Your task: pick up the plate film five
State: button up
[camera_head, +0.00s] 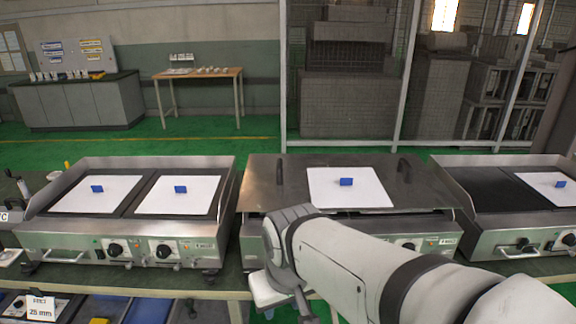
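Several white square films, each with a small blue block on it, lie on the metal heating units. Two films (97,205) (178,207) lie side by side on the left unit. One film (371,198) lies on the raised flat lid of the middle unit. Another film (558,196) lies on the right unit, cut off by the picture edge. No number is readable on any film, so I cannot tell which is film five. My gripper (283,298) hangs low in front of the middle unit, small and partly hidden by my wrist; its fingers are unclear.
The left unit (64,237), middle unit (445,245) and right unit (495,240) stand in a row on a bench. The middle lid (270,190) has dark upright handles (404,170). Coloured bins lie below at left. A wire fence and a wooden table (190,73) stand behind.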

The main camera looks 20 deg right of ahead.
aim_at(329, 187)
jog(key=z, duration=0.45)
jog(key=i, duration=0.75)
jog(key=z, duration=0.6)
jog(key=k, duration=0.95)
jog(key=z, duration=0.15)
jog(key=i, duration=0.95)
jog(key=u, duration=0.05)
